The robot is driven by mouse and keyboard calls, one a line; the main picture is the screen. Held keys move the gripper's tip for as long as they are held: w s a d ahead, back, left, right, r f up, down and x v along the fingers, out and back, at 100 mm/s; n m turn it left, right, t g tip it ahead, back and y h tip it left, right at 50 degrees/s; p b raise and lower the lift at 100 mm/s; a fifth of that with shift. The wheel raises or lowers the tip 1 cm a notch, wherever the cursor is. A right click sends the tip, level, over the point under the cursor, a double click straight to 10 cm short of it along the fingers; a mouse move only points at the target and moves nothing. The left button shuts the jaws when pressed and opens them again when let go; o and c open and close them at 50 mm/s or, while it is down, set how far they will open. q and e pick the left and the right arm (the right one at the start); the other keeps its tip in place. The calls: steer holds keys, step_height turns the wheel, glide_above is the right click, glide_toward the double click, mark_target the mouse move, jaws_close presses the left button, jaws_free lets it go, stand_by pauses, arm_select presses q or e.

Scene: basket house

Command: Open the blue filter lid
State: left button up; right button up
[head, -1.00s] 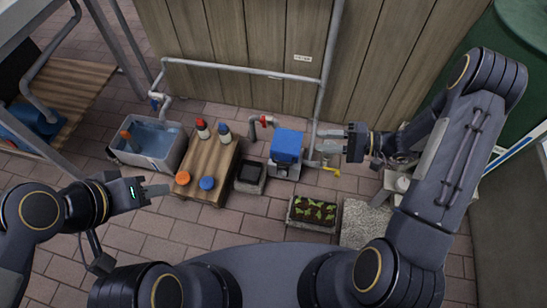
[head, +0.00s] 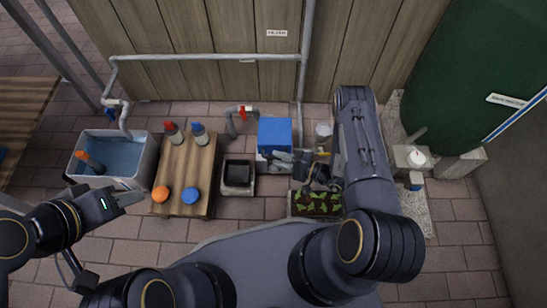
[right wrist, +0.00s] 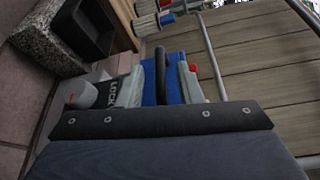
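The blue filter lid (head: 275,131) sits shut on top of a pale filter box against the wooden wall. It also shows in the right wrist view (right wrist: 174,77), with a dark handle (right wrist: 161,72) in front of it. The arm hides part of the box's right side.
A wooden table (head: 184,176) with bottles and an orange and a blue cap stands to the left, beside a water basin (head: 112,158). A black tray (head: 238,173) stands between table and filter. A planter (head: 316,204) is close under my right arm. Pipes run along the wall.

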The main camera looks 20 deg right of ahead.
steer(key=shift+x, duration=1.2)
jaws_close()
